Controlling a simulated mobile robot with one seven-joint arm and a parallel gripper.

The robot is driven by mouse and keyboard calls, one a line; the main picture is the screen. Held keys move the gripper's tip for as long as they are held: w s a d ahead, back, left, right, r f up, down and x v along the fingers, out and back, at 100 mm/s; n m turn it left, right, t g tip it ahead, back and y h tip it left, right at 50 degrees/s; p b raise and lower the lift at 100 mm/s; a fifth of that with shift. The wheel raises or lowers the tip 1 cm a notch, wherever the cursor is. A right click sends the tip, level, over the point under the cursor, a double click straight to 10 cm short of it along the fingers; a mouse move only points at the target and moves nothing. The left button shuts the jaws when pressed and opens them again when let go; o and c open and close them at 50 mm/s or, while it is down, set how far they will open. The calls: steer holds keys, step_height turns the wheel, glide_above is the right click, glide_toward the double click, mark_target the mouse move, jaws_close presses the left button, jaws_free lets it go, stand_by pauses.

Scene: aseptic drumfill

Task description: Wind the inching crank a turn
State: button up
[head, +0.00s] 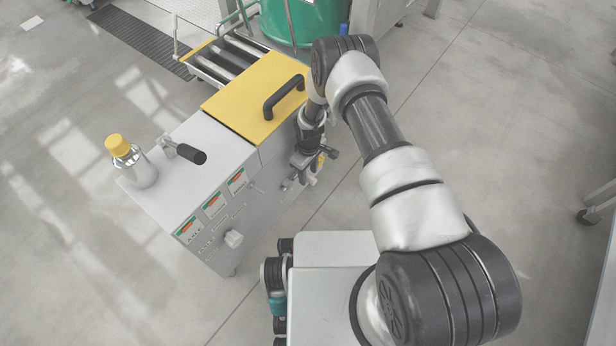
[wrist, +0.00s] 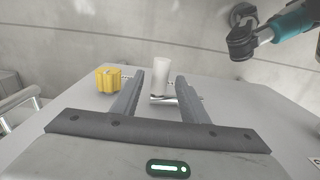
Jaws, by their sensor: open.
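The inching crank appears to be the pale upright grip (wrist: 161,63) on a short metal arm, standing off the cabinet's side panel in the wrist view. In the head view only a small part of it (head: 311,180) shows below my gripper. My gripper (head: 316,163) is at the right side of the cabinet, with its wrist above. It is open. In the wrist view its two dark fingers (wrist: 160,82) lie to the left and right of the grip, with a gap on both sides. I cannot tell whether the fingertips reach past it.
A yellow ribbed knob (wrist: 108,79) sits left of the fingers. The cabinet (head: 205,135) carries a yellow cover (head: 245,105) with a black handle (head: 284,97), a black-gripped lever (head: 188,153) and a yellow-capped bottle (head: 135,163). A green drum (head: 303,20) stands behind.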

steer(key=shift+f, duration=0.8)
